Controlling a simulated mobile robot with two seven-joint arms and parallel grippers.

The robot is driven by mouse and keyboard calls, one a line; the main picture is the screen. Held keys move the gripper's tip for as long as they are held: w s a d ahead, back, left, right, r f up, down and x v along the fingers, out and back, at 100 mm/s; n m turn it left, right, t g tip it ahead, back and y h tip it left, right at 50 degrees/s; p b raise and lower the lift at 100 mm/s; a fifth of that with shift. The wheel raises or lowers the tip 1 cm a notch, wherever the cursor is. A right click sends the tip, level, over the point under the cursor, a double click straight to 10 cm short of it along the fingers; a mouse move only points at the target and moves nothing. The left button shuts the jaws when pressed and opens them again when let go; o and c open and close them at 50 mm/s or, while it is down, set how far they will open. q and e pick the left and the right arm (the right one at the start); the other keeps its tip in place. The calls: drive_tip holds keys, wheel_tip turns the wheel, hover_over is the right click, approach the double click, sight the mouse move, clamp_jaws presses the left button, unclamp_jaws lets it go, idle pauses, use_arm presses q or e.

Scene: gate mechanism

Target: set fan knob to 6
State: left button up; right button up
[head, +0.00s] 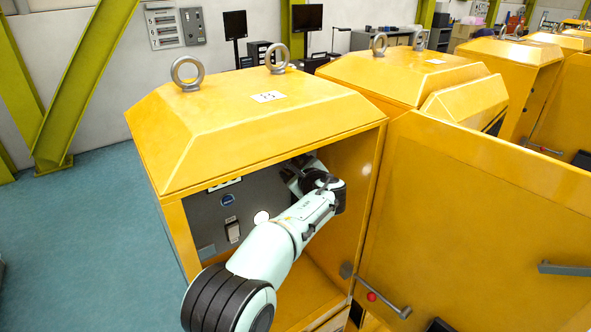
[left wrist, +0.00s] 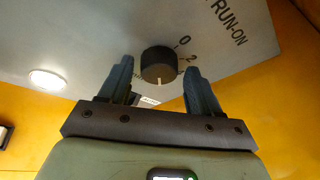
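The fan knob (left wrist: 158,62) is a round black dial on the grey panel (left wrist: 90,30). Its white pointer line is toward the bottom of the left wrist view. The numerals 0 and 2 show at the knob's upper right; other numerals are hidden or too small to read. My left gripper (left wrist: 160,70) is open, with one dark finger on each side of the knob and a small gap visible at both sides. In the head view my left gripper (head: 297,174) is inside the yellow cabinet (head: 262,115) at the panel; the knob is hidden there. My right gripper is not in view.
The panel also carries a round white light (head: 261,217) and a rocker switch (head: 233,231) left of my arm. The cabinet's right wall (head: 352,180) is close beside my gripper. The open yellow door (head: 470,220) stands to the right, with a handle bar (head: 385,293).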

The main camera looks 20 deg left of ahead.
use_arm(q)
drive_tip(key=shift+d, duration=0.1)
drive_tip(key=b+v, duration=0.3)
drive_tip(key=v, duration=1)
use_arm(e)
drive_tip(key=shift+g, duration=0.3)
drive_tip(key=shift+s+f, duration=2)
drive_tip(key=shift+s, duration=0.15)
use_arm(q)
drive_tip(key=shift+s+d, duration=0.1)
drive_tip(key=shift+f, duration=0.1)
